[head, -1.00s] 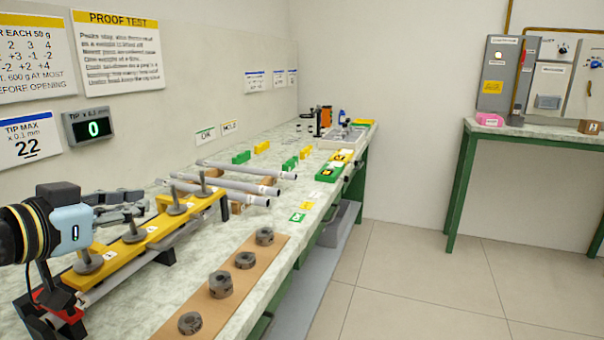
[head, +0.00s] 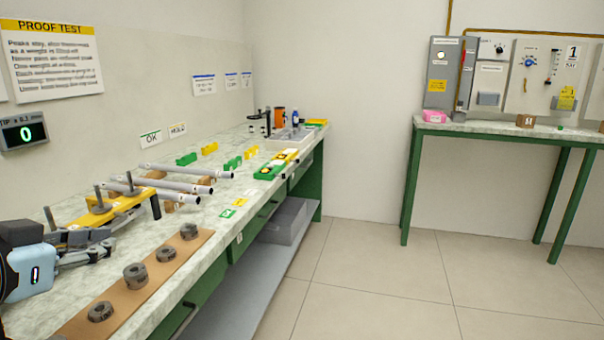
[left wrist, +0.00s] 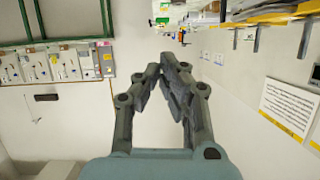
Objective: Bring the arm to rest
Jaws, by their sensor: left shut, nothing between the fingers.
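My left gripper (head: 98,245) reaches in from the lower left edge of the head view, over the near part of the bench. Its fingers are shut and hold nothing. The left wrist view shows the same gripper (left wrist: 168,72) with its fingers converging and only the room behind them. My right gripper is in neither view.
The marble-topped bench (head: 215,218) runs along the left wall. It carries a yellow fixture (head: 108,208), several grey rods (head: 180,170), a brown strip (head: 80,318) with grey ring weights (head: 135,275) and a green-yellow tray (head: 275,165). The tiled floor (head: 370,270) is clear.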

